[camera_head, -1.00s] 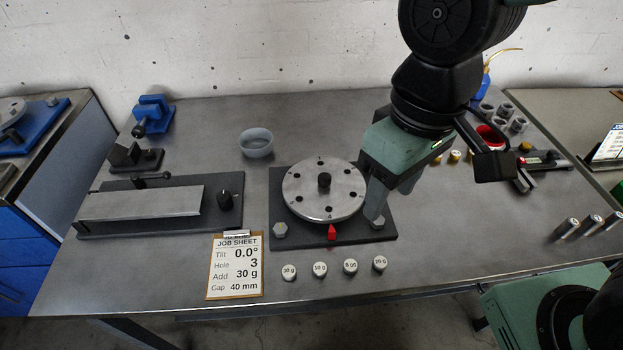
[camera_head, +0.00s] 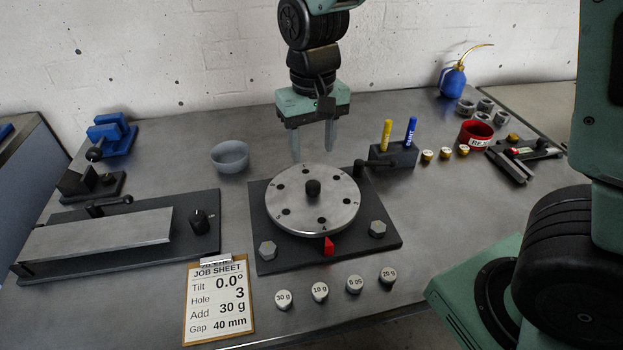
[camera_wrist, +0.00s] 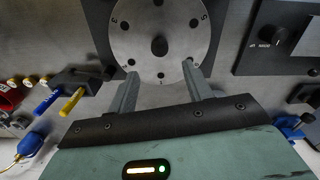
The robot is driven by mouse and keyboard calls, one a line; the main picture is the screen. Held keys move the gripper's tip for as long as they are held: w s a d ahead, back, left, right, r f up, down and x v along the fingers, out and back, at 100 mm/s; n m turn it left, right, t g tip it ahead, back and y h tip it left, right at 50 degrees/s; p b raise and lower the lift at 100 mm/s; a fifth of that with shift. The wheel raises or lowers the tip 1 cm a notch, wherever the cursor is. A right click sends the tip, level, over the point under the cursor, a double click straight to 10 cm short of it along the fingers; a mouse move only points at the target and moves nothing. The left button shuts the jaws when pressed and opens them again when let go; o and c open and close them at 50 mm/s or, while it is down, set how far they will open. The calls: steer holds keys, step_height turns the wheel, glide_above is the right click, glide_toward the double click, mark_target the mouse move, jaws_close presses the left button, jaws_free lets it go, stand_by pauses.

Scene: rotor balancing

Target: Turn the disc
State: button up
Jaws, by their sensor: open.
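The disc (camera_head: 291,213) is a round silver plate with several holes, small numbers at its rim and a black centre knob (camera_head: 313,188). It sits on a dark base plate (camera_head: 384,220) with a red pointer (camera_head: 328,246) at its front edge. My gripper (camera_head: 312,158) is open and empty above the back edge of the disc, fingers pointing down. In the wrist view the open fingers (camera_wrist: 161,85) flank the near rim of the disc (camera_wrist: 190,45). I cannot tell whether they touch it.
A job sheet (camera_head: 219,305) lies front left, with several white weights (camera_head: 320,291) beside it. A grey bowl (camera_head: 230,157) stands behind left, a flat device (camera_head: 100,240) at left. A pen block (camera_head: 396,155) with a yellow and a blue pen and a red cup (camera_head: 475,135) are at right.

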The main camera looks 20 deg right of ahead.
mark_target(313, 184)
step_height(313, 184, down, 9)
steer(key=shift+f, duration=0.1)
stand_by(0.3)
jaws_close()
